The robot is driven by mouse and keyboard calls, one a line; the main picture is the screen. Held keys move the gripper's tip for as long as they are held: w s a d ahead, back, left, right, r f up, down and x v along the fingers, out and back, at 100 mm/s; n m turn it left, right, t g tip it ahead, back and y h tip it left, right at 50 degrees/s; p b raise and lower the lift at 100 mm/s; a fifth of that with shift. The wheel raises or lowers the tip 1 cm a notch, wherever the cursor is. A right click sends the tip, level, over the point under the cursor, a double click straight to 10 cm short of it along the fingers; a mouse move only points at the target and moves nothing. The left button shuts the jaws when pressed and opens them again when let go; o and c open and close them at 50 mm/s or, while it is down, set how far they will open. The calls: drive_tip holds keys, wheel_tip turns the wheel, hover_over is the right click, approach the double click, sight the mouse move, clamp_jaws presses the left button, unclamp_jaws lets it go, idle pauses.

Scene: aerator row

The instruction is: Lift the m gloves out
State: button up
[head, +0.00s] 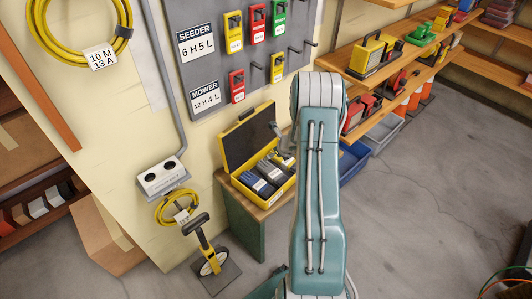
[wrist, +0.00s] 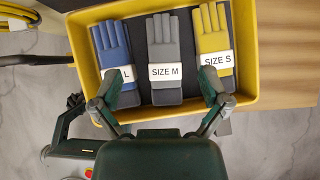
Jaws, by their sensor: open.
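The m gloves (wrist: 165,50) are grey, with a white band reading SIZE M. They lie in the middle of the yellow case (wrist: 250,97), between blue gloves (wrist: 112,40) with an L band and yellow gloves (wrist: 213,30) with a SIZE S band. In the head view the open case (head: 287,197) sits on a small bench, its lid up at the back. My gripper (wrist: 163,103) is open, its fingers spread either side of the lower end of the m gloves. I cannot tell its height above them. In the head view my gripper (head: 284,150) is partly hidden by my arm.
The bench (head: 243,222) stands against the wall. The lid (head: 248,137) rises behind the case. A pegboard (head: 215,70) with tags hangs above. Blue bins (head: 354,162) and shelves stand at the right.

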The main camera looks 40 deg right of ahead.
sight(274, 173)
drive_tip(key=f, duration=0.1)
drive_tip(key=d+f, duration=0.1)
drive_tip(key=f, duration=0.1)
drive_tip(key=shift+d, duration=0.25)
drive_tip(key=shift+a+f, duration=0.1)
drive_tip(key=shift+f, duration=0.25)
drive_tip(key=shift+a+f, duration=0.75)
drive_tip(key=shift+f, duration=0.35)
drive_tip(key=f, duration=0.2)
drive_tip(key=d+f, duration=0.1)
drive_tip(key=f, duration=0.1)
drive_tip(key=shift+d+f, duration=0.1)
drive_tip(key=shift+f, duration=0.2)
drive_tip(key=shift+a+f, duration=0.2)
drive_tip(key=shift+f, duration=0.3)
drive_tip(key=shift+a+f, duration=0.2)
drive_tip(key=shift+f, duration=0.35)
drive_tip(key=shift+d, duration=0.2)
drive_tip(key=c, duration=0.7)
drive_tip(key=shift+c, duration=0.8)
